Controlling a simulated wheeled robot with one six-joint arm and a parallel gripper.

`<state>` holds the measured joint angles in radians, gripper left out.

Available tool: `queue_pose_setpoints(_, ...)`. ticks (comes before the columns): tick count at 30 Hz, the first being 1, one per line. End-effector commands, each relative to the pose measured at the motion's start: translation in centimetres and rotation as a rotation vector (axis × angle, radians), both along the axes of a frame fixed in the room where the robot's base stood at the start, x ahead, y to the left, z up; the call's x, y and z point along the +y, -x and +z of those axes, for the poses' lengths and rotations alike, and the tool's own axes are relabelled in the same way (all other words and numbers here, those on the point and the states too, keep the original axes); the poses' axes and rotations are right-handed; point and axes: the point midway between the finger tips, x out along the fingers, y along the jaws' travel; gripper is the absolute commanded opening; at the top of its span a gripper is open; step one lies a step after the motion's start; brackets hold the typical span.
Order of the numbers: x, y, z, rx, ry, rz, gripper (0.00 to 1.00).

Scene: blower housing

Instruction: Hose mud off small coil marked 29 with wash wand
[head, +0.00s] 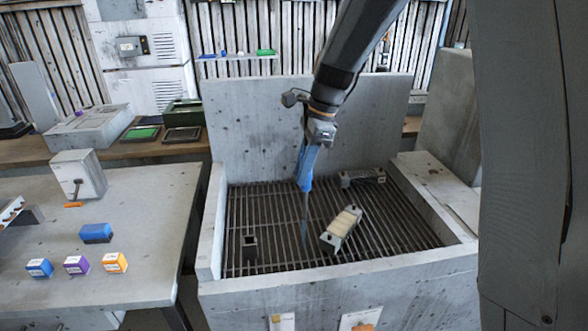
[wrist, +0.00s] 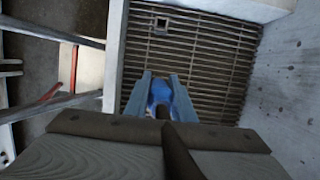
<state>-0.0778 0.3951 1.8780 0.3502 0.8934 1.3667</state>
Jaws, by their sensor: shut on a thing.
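My gripper (head: 318,135) is shut on the blue wash wand (head: 306,168) and holds it upright over the grated wash basin (head: 275,205). The wand's thin grey lower part points down at the grate; I cannot tell whether water runs from it. A pale beige coil with grey ends (head: 342,228) lies tilted on the grate, right of the wand tip and apart from it. A darker coil (head: 362,177) lies farther back, near the rear wall. No number is readable on either coil. In the wrist view, the blue wand (wrist: 160,95) sits between my two fingers; neither coil shows there.
A small dark square socket (head: 249,245) stands on the grate at left. Concrete walls enclose the basin, the back one tall (head: 300,110). The left table (head: 140,220) holds a blue block (head: 96,233), several small coloured boxes and a grey switch box (head: 78,175).

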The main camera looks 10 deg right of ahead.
Motion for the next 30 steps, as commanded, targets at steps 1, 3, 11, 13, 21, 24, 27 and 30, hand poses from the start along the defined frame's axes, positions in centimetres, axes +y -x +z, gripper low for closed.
queue_pose_setpoints(1, -0.4, 0.0, 0.1, 0.001, 0.0, -0.002, 0.0)
queue_pose_setpoints(3, -0.9, -0.1, 0.1, 0.001, 0.0, -0.003, 0.0)
queue_pose_setpoints(11, -2.8, -0.3, 0.1, 0.001, 0.0, -0.003, 0.0)
queue_pose_setpoints(13, -3.3, -0.3, 0.0, 0.0, 0.0, -0.002, 0.0)
queue_pose_setpoints(21, -5.2, -0.6, 0.1, -0.001, 0.0, -0.001, 0.0)
queue_pose_setpoints(24, -5.9, -0.7, 0.1, 0.0, 0.0, -0.002, 0.0)
queue_pose_setpoints(27, -6.7, -0.7, 0.1, 0.0, 0.0, -0.002, 0.0)
queue_pose_setpoints(30, -7.3, -0.8, 0.0, 0.0, 0.0, -0.001, 0.0)
